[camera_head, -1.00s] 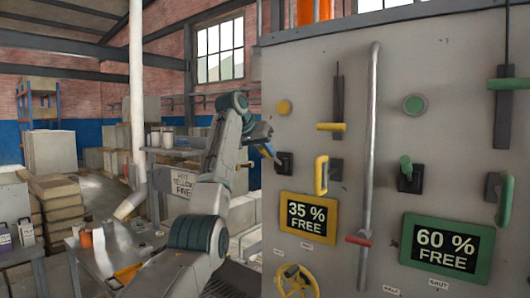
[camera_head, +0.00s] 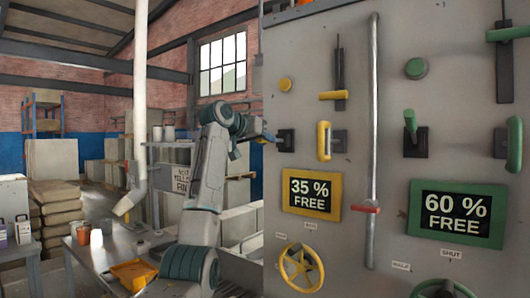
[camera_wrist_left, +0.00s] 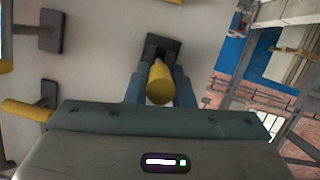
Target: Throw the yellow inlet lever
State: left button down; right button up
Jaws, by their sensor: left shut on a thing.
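The yellow inlet lever (camera_wrist_left: 160,86) shows in the left wrist view as a round yellow grip standing out from a dark slotted plate. My left gripper (camera_wrist_left: 160,78) is shut on it, with one blue-grey finger on each side. In the head view my left gripper (camera_head: 264,138) is at the panel's left edge, beside the lever's dark plate (camera_head: 286,140). The lever's yellow grip is hidden there behind the fingers. My right gripper is not in view.
Close by on the grey panel (camera_head: 345,235) are a yellow upright handle (camera_head: 323,141), a yellow sliding handle (camera_head: 334,96), a 35 % display (camera_head: 311,196) and a yellow handwheel (camera_head: 301,267). Green controls are farther right. A table (camera_head: 150,238) with an orange tray stands at left.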

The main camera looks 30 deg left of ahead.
pick_arm(q)
notch_tip(320, 180, down, 6)
jog(key=w+t+b, duration=0.1)
jog(key=t+b, duration=0.5)
jog(key=b, duration=0.3)
jog(key=shift+w+f+t+h, duration=0.15)
jog(key=shift+w+t+h, duration=0.15)
jog(key=shift+h, duration=0.1)
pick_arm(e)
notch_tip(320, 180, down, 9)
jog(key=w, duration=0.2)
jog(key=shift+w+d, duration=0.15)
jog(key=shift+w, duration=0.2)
pick_arm(q)
jog(key=shift+d, duration=0.1)
jog(key=c, duration=1.3)
grip_release()
jog(key=shift+s, duration=0.1)
jog(key=shift+c, duration=0.2)
jog(key=shift+o, duration=0.4)
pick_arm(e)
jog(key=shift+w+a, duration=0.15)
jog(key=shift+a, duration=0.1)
pick_arm(q)
jog(key=shift+s, duration=0.1)
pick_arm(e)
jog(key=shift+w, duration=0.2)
